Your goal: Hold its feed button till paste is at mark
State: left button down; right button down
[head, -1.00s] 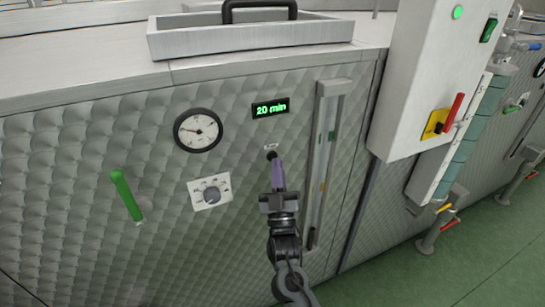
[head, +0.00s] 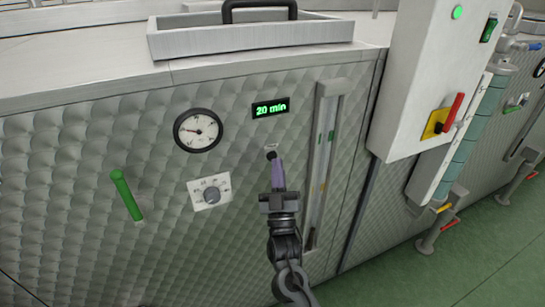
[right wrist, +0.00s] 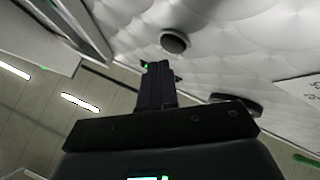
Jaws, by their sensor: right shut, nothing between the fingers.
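A tall sight gauge (head: 323,160) stands right of the button, with green marks high up and an orange one lower. The paste level in it is unclear. My left gripper is not in view.
A display (head: 270,107) reads "20 min". A white control box (head: 420,80) with a red-handled switch (head: 454,112) juts out at the right.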

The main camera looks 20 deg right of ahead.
jog(key=shift+w, duration=0.1)
jog(key=shift+w, duration=0.3)
jog(key=shift+w, duration=0.25)
dwell(0.6)
jog(key=shift+w+a, duration=0.1)
dwell(0.6)
dwell(0.6)
dwell(2.1)
